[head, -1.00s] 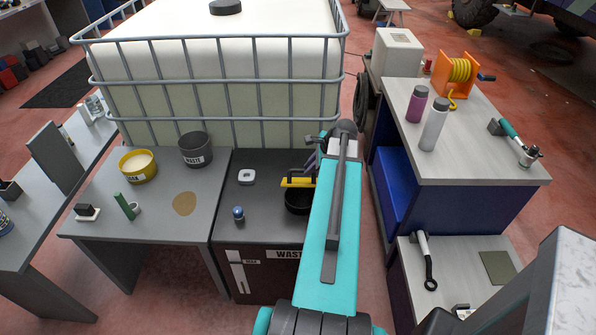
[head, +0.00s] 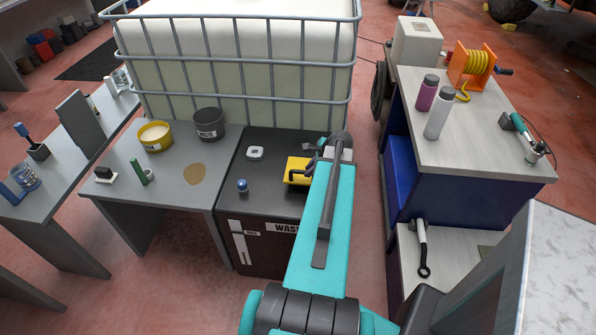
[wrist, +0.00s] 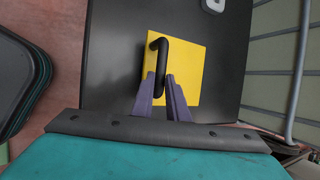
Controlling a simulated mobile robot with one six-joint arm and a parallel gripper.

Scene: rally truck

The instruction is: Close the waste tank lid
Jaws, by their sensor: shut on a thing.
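The waste tank (head: 262,210) is a dark cabinet with a black top and a WASTE label on its front. Its yellow square lid (head: 293,163) lies over the place of the round opening, which is hidden. I cannot tell whether the lid is fully flat. In the wrist view the yellow lid (wrist: 190,60) shows face-on with a black bent handle (wrist: 163,48) on it. My gripper (wrist: 161,77) is shut on this handle, its two purple fingers on either side. In the head view my gripper (head: 313,163) is partly hidden by my arm.
A blue-topped knob (head: 242,185) and a white square fitting (head: 255,153) stand on the tank top. A caged white container (head: 240,75) rises behind. A desk with a grey WASTE bin (head: 208,124) adjoins on the left, a workbench (head: 470,145) stands right.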

